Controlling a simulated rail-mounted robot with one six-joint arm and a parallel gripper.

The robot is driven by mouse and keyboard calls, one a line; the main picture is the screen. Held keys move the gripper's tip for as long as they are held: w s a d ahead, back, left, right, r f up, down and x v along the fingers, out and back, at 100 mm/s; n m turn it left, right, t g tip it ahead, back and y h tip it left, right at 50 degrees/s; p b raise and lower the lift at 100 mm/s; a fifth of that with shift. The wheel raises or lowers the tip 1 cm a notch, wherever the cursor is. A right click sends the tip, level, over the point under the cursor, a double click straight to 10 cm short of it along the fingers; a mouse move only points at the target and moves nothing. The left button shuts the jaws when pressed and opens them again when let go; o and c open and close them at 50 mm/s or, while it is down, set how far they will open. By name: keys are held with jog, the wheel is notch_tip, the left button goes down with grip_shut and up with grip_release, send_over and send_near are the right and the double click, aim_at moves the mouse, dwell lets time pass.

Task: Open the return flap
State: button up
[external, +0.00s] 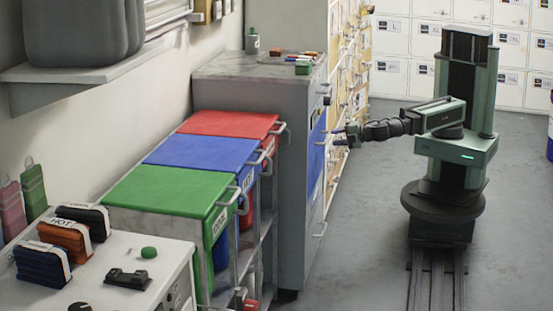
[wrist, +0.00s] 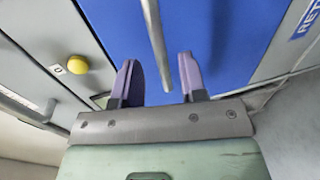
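The return flap is a blue panel (external: 315,160) on the front of the grey cabinet, and it looks closed. My gripper (wrist: 157,72) is open, with two purple fingers apart and neither visibly touching the bar. In the external view my gripper (external: 340,137) is close in front of the flap.
A yellow button (wrist: 77,64) sits left of the flap in the wrist view. Red (external: 230,123), blue (external: 200,151) and green (external: 165,193) lidded bins with protruding handles stand beside the cabinet. Lockers (external: 395,80) line the back. Floor around my rail is clear.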

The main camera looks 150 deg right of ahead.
aim_at(328, 136)
jog(key=x, duration=0.4)
jog(key=shift+c, duration=0.2)
grip_shut()
